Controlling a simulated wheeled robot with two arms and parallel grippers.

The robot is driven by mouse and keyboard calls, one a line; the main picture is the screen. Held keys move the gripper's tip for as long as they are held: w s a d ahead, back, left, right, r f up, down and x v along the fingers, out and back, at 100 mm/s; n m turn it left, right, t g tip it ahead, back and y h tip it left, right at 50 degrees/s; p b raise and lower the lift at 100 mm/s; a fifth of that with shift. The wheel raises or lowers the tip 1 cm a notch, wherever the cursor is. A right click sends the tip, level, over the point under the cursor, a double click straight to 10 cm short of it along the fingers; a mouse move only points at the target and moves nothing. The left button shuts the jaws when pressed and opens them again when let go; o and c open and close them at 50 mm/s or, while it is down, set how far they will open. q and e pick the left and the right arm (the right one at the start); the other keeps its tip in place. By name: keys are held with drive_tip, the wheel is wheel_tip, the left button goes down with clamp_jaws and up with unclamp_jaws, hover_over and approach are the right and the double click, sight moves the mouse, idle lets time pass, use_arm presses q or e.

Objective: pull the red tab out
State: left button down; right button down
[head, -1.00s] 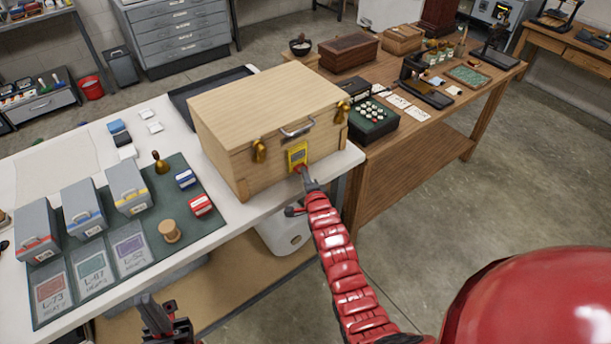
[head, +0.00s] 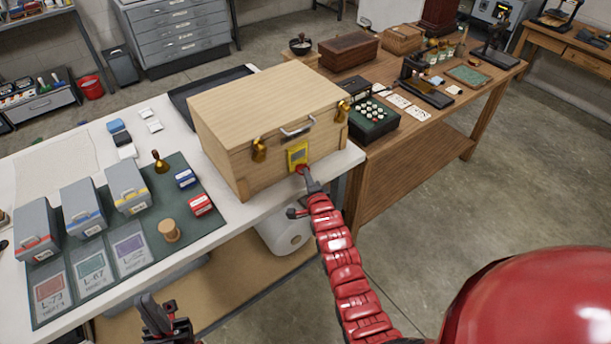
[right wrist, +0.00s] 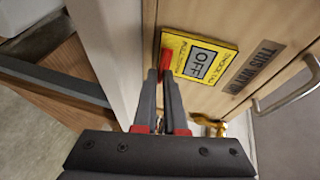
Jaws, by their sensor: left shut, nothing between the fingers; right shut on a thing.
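The red tab (right wrist: 166,58) shows in the right wrist view at the edge of a yellow plate (right wrist: 196,60) whose window reads OFF. The plate is on the front of a pale wooden case (head: 262,112) with a metal handle and brass latches, standing on the white table. In the head view the yellow plate (head: 298,155) is low on the case front. My right gripper (head: 303,172) is shut on the red tab; its fingertips (right wrist: 166,76) hide part of it. My left gripper (head: 160,312) is shut and empty at the bottom, before the table's front edge.
On the white table (head: 240,216), a green mat (head: 200,222) holds grey boxes, a brass bell (head: 160,162), small red and blue boxes and a wooden spool (head: 169,231). A brown table (head: 440,140) with several items stands right of the case. The floor at right is clear.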

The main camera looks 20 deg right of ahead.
drive_tip(key=shift+s+d+f, duration=0.2)
drive_tip(key=shift+s+d, duration=0.05)
drive_tip(key=shift+s, duration=0.5)
drive_tip(key=c, duration=1.3)
unclamp_jaws()
drive_tip(key=o, duration=0.3)
drive_tip(key=shift+s+r, duration=0.15)
